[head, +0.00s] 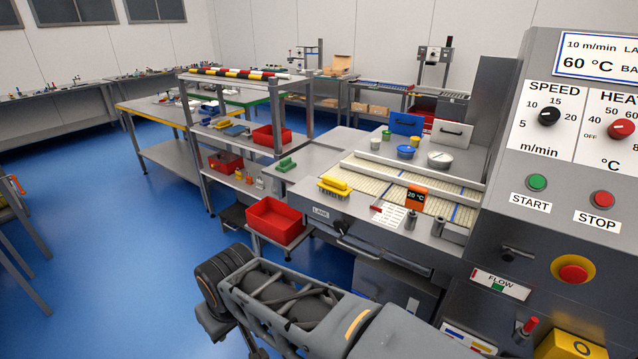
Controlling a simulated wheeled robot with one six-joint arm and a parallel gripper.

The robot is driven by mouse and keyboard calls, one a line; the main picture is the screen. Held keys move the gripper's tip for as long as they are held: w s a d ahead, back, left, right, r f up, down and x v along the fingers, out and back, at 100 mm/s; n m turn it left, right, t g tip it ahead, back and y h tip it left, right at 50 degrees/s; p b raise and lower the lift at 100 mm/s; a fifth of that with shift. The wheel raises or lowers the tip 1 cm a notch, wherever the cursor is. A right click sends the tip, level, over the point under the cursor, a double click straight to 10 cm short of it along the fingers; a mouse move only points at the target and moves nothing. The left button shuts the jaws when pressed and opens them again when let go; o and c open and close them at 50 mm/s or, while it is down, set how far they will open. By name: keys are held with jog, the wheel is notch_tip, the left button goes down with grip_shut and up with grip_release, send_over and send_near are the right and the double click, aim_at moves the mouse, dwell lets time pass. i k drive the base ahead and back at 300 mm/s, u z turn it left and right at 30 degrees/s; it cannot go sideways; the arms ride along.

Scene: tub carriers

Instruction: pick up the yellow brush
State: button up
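The yellow brush (334,184) lies on the grey deck at the left end of the belt machine (305,195), beside the pale slatted belt (385,182). Its bristles seem to face down. Part of my arm fills the bottom middle of the head view, below and in front of the machine, well apart from the brush. My gripper's fingers do not show, so I cannot see whether they hold anything.
A green brush-like block (287,164) lies farther back on the deck. A red tub (275,220) stands on a low shelf left of the machine. An orange temperature display (416,197) stands by the belt. A control panel (570,150) rises at right. Blue floor is open at left.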

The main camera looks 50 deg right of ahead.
aim_at(338, 189)
jog(key=z, duration=0.4)
jog(key=i, duration=0.75)
jog(key=z, duration=0.65)
